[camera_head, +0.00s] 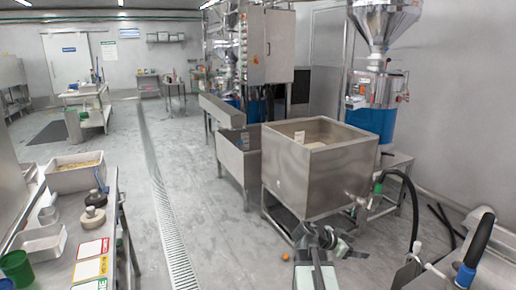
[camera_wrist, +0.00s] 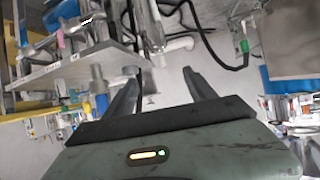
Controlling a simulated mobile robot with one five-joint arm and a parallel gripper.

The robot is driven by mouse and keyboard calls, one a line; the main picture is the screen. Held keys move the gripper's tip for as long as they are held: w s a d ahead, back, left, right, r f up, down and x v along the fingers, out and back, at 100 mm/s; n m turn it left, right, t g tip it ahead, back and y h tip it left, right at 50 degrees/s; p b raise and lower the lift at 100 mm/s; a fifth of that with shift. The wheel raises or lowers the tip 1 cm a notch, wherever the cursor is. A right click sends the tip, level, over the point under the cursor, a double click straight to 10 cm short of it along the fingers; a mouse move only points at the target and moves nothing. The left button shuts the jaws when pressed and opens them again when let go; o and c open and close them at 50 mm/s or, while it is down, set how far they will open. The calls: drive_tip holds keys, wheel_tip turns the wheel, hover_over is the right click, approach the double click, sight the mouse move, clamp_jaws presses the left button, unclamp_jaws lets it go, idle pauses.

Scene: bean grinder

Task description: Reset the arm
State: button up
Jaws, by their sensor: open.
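My gripper (camera_head: 322,236) shows at the bottom centre of the head view, in front of the steel tank and above the floor. In the head view the fingers are small and partly merge with the tank's legs.
A square steel tank (camera_head: 306,178) on legs stands close ahead. A grinder with a blue drum (camera_head: 372,122) is behind it, and a black hose (camera_head: 413,200) hangs right. A steel table (camera_head: 60,222) with containers is left. The floor (camera_head: 205,215) between is clear around a drain grate (camera_head: 160,200).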

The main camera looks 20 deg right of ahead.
drive_tip(key=w+a+f+n+t+y, duration=0.1)
drive_tip(key=w+a+f+n+y, duration=0.15)
drive_tip(key=a, duration=0.65)
drive_tip(key=w+a+f+n+t+y, duration=0.1)
drive_tip(key=w+a+f+n, duration=0.25)
drive_tip(key=a, duration=0.55)
drive_tip(key=w+a+f+n+t+y, duration=0.1)
drive_tip(key=w+a+f+n+y, duration=0.15)
drive_tip(key=a, duration=0.75)
drive_tip(key=s+a+f+n+g+y, duration=0.1)
drive_tip(key=s+a+f+n+y, duration=0.15)
drive_tip(key=a+n, duration=0.45)
drive_tip(key=s+a+f+n+g+y, duration=0.1)
drive_tip(key=a+n+y, duration=0.25)
drive_tip(key=a, duration=0.65)
wheel_tip(320, 180, up, 22)
drive_tip(key=p, duration=2.2)
drive_tip(key=shift+s, duration=0.2)
drive_tip(key=shift+f, duration=0.1)
drive_tip(key=shift+c, duration=0.2)
